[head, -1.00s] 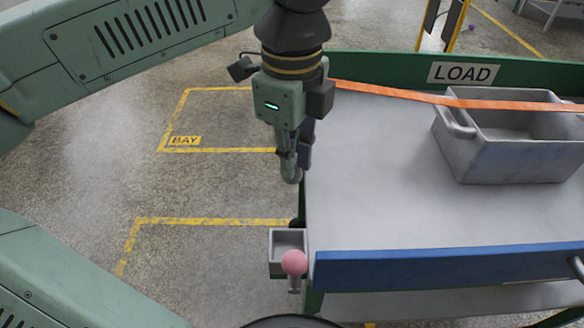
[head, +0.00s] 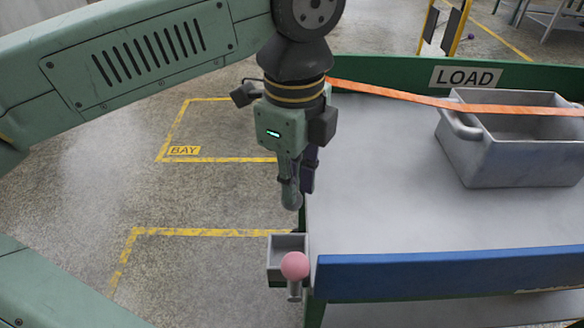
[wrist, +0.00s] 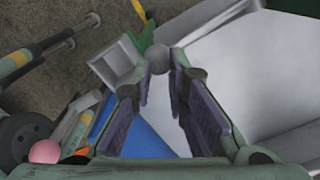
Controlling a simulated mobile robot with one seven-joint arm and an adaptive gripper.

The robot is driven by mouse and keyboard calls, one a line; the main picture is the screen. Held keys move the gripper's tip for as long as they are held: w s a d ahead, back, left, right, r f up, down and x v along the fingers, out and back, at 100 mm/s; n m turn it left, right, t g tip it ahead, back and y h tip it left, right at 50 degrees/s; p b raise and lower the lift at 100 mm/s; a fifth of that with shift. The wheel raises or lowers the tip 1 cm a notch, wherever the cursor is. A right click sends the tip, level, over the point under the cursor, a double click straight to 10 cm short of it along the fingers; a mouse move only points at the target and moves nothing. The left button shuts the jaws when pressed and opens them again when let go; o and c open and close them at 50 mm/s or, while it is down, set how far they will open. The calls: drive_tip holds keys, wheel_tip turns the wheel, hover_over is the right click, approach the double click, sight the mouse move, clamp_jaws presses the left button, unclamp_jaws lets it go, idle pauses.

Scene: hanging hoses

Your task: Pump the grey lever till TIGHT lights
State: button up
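A short lever with a grey stem and a pink ball knob (head: 294,265) stands in front of a small grey open box at the table's near left corner. The pink knob also shows at the lower left of the wrist view (wrist: 44,151). My gripper (head: 297,198) points down above and behind the box, apart from the pink knob. In the wrist view its fingers (wrist: 163,82) are apart with nothing clearly between the pads. A round grey thing (wrist: 158,58) shows just beyond the tips; I cannot tell whether it is another lever's knob. No TIGHT light is visible.
The small grey box (head: 288,244) sits beside the blue front edge (head: 440,270) of the table. An orange strap (head: 400,95) crosses over a grey bin (head: 505,155) below the LOAD sign (head: 466,77). Floor left of the table is clear.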

sight(288, 210)
drive_tip(key=shift+s+a+f+b, duration=0.15)
drive_tip(key=shift+f+b, duration=0.3)
drive_tip(key=shift+f, duration=0.1)
drive_tip(key=shift+s+a+f+b, duration=0.1)
drive_tip(key=shift+f+b, duration=0.3)
drive_tip(key=shift+f, duration=0.1)
drive_tip(key=shift+a+f+b, duration=0.2)
drive_tip(key=shift+f+b, duration=0.7)
drive_tip(key=shift+f, duration=0.05)
drive_tip(key=shift+w+a+r+p, duration=0.1)
drive_tip(key=shift+r+p, duration=0.95)
drive_tip(key=shift+r, duration=0.4)
drive_tip(key=shift+w+a+r+p, duration=0.1)
drive_tip(key=shift+r+p, duration=0.95)
drive_tip(key=shift+r, duration=0.35)
drive_tip(key=shift+w+a+r+p, duration=0.1)
drive_tip(key=shift+w+r+p, duration=0.2)
drive_tip(key=shift+r+p, duration=0.3)
drive_tip(key=shift+w+a+r+p, duration=0.1)
drive_tip(key=shift+w+r+p, duration=0.25)
drive_tip(key=shift+r, duration=0.4)
drive_tip(key=shift+w+r+p, duration=0.25)
drive_tip(key=shift+r+p, duration=0.25)
drive_tip(key=shift+r, duration=0.2)
